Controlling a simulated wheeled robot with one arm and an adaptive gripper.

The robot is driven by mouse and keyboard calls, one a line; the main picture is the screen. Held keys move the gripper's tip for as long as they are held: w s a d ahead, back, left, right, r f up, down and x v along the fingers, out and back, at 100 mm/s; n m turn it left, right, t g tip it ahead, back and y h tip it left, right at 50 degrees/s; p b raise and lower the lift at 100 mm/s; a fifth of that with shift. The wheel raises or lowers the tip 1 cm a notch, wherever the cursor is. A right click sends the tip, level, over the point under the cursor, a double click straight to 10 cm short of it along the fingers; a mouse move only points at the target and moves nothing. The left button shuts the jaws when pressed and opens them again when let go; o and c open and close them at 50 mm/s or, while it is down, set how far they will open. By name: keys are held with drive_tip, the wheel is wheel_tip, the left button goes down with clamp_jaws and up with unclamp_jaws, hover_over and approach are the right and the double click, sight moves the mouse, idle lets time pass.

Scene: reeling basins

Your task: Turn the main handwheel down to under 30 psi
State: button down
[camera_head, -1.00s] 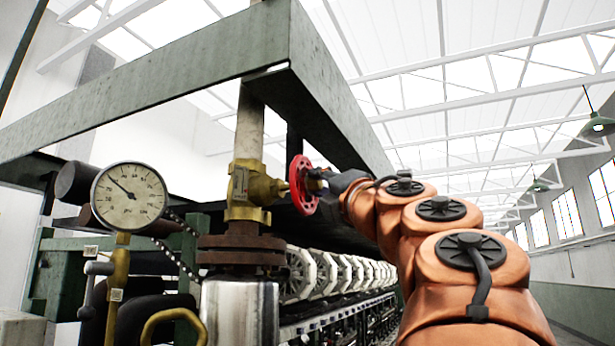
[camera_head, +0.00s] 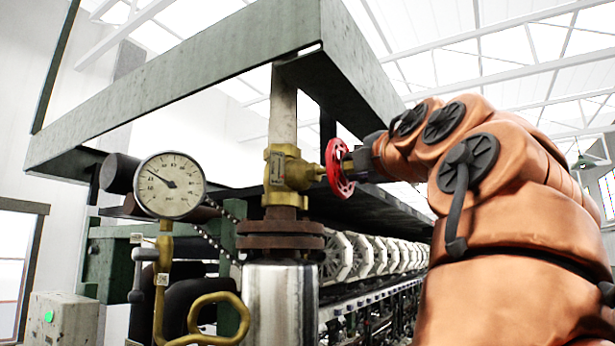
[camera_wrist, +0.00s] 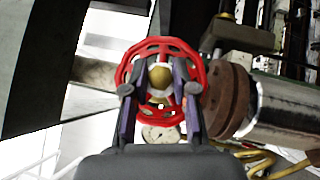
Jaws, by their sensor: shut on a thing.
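The red main handwheel (camera_head: 337,168) sits on the right side of a brass valve (camera_head: 287,172) in a vertical pipe. My gripper (camera_head: 362,163) is at the wheel's right face. In the wrist view the handwheel (camera_wrist: 196,78) faces me, and the two fingers of my gripper (camera_wrist: 160,92) are on either side of its brass hub, shut on it. The pressure gauge (camera_head: 170,186) stands left of the valve, its needle pointing to the upper left; the small figures are hard to read. The gauge also shows below the wheel in the wrist view (camera_wrist: 160,134).
A green steel frame beam (camera_head: 190,90) runs above the valve and wheel. A thinner brass pipe loop (camera_head: 222,308) stands low in front. A row of white reel wheels (camera_head: 365,255) recedes behind. A grey box with a green button (camera_head: 62,318) is at lower left.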

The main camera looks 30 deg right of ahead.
drive_tip(key=shift+m+g, duration=0.7)
idle(0.6)
drive_tip(key=c, duration=0.9)
unclamp_jaws()
drive_tip(key=v, duration=1.2)
